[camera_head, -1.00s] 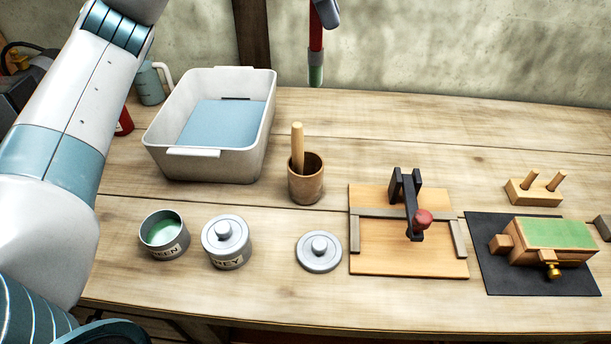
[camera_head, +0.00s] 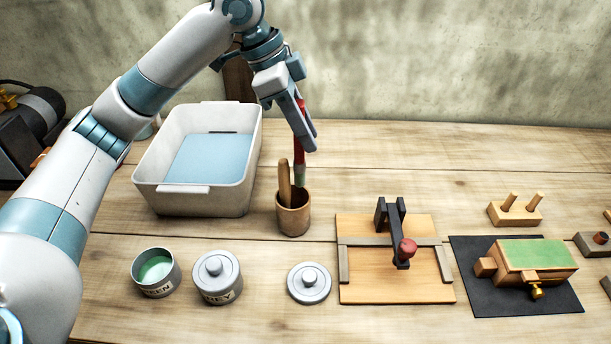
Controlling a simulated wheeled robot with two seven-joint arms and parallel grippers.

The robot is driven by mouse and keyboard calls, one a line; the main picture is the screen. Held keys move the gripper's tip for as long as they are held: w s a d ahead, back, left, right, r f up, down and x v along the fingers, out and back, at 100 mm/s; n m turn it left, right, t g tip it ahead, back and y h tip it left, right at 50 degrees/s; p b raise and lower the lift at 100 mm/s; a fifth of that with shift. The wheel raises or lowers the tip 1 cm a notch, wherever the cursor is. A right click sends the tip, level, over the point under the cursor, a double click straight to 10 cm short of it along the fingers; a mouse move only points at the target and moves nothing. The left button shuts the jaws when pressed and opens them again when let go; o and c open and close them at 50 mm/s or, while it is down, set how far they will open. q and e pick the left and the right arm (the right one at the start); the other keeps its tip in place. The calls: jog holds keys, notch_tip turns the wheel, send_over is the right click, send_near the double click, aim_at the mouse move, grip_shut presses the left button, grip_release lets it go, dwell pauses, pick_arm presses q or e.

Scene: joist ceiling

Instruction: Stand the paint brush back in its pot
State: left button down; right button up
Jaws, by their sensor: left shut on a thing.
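The paint brush (camera_head: 299,158) has a red handle, a grey band and green bristles at its lower end. My left gripper (camera_head: 306,138) is shut on its handle and holds it almost upright, bristles down. The brown wooden pot (camera_head: 293,216) stands on the bench directly below. The bristle end overlaps the pot's mouth in the picture; I cannot tell how far it is inside. A pale wooden stick (camera_head: 284,180) leans in the pot, left of the brush. My right gripper is out of view.
A white tub (camera_head: 195,198) with blue inside stands left of the pot. An open green paint tin (camera_head: 155,272), a lidded grey tin (camera_head: 218,278) and a loose lid (camera_head: 309,282) lie in front. A clamp board (camera_head: 395,288) is to the right.

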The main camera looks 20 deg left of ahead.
pick_arm(q)
notch_tip(320, 180, down, 9)
jog(key=shift+r+p, duration=0.1)
jog(key=shift+p, duration=0.65)
jog(key=shift+f, duration=0.25)
jog(key=shift+f+p, duration=0.45)
jog(key=shift+f, duration=1.4)
jog(key=c, duration=1.6)
grip_release()
jog(key=shift+o, duration=0.3)
